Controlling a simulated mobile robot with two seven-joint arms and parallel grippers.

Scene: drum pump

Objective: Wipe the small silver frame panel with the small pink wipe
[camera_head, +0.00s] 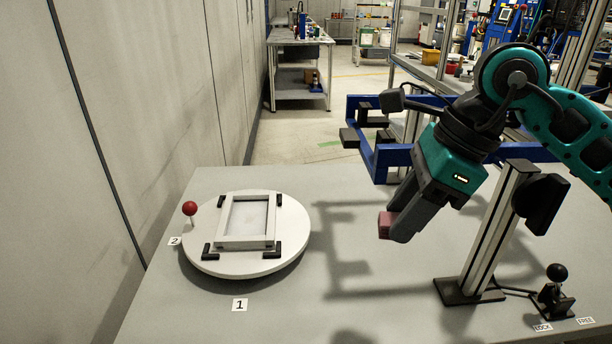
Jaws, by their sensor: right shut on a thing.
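The silver frame panel (231,241) lies on a round white turntable (204,264) at the left of the table, between several black corner brackets. Its inner area looks pale grey. My right gripper (391,226) is shut on the small pink wipe (385,224), which shows at its fingertips. It is held above the table, to the right of the turntable and apart from the panel. My left gripper is not in view.
A metal post (488,235) and a black lever (556,284) stand at the right. Labels 1 (240,305) and 2 (174,241) lie by the turntable. The table between turntable and post is clear.

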